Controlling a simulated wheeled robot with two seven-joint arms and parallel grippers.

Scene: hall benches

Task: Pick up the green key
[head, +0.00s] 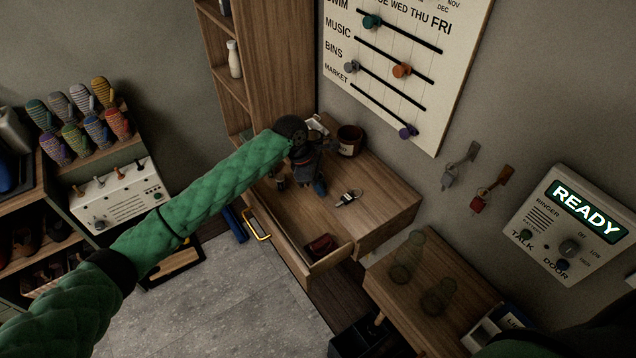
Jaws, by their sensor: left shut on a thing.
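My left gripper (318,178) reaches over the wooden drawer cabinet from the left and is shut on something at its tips. A small dark blue thing (320,187) shows there; I cannot tell whether it is a key. A key with a pale tag (348,198) lies on the cabinet top, just right of and apart from the gripper. I cannot make out a green key. A grey key-like thing (448,177) and a red one (478,203) hang on the wall at the right. My right gripper is not in view.
The cabinet's drawer (283,247) is pulled out, with a dark red thing (320,246) inside. A brown pot (350,141) stands behind my gripper. Glass vessels (407,257) stand on the lower bench (385,292). The cabinet top's right end (392,205) is clear.

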